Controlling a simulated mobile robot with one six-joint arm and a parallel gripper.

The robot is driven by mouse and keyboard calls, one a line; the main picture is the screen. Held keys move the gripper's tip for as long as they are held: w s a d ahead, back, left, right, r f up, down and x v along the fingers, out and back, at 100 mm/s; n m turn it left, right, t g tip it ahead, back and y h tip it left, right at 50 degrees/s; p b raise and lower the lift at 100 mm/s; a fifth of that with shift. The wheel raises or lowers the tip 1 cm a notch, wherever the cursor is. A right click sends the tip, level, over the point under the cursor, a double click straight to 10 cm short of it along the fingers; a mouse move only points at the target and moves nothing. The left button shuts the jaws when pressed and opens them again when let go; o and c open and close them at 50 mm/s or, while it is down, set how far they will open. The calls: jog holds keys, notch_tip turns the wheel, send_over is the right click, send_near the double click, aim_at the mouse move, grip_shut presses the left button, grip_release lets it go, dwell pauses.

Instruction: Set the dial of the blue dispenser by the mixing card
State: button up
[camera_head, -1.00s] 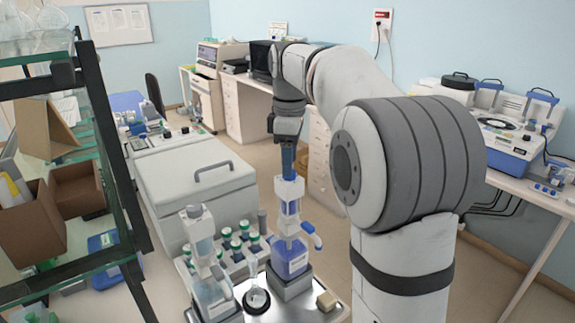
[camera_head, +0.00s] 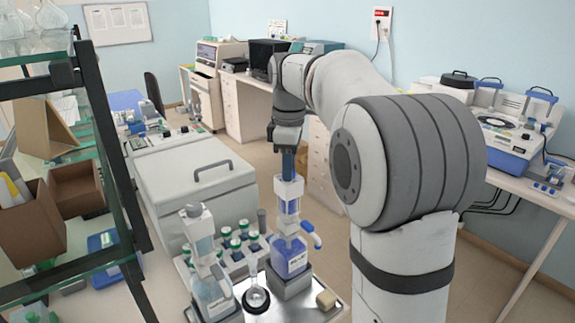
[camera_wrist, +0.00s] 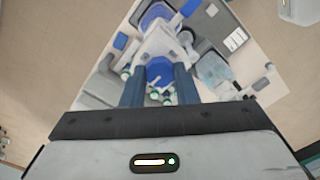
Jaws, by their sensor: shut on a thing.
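The blue dispenser (camera_head: 290,257) stands upright on a grey block on the metal tray, a bottle of blue liquid with a white and blue pump head and a blue-tipped spout to the right. My gripper (camera_head: 288,172) points straight down from above and is shut on the top of the dispenser. In the wrist view my gripper's blue fingers (camera_wrist: 160,88) reach over the white head of the dispenser (camera_wrist: 160,43), with a round blue part showing between them. The dial's markings cannot be read. I cannot clearly make out the mixing card.
A second dispenser with pale liquid (camera_head: 211,290) stands left on the tray. A glass flask (camera_head: 256,297), several green-capped bottles (camera_head: 235,245) and a beige block (camera_head: 326,299) are close by. A glass-shelved rack (camera_head: 115,185) stands at the left.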

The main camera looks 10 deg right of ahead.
jog(key=shift+a, duration=0.2)
jog(key=shift+c, duration=0.4)
jog(key=shift+d, duration=0.15)
jog(key=shift+m, duration=0.5)
jog(key=shift+r+m+p, duration=0.1)
jog(key=shift+m+p, duration=0.35)
jog(key=shift+m, duration=0.55)
jog(key=m+p, duration=0.1)
jog(key=m, duration=0.5)
jog(key=m+p, duration=0.1)
jog(key=m, duration=0.3)
jog(key=shift+m, duration=0.4)
jog(key=m, duration=0.4)
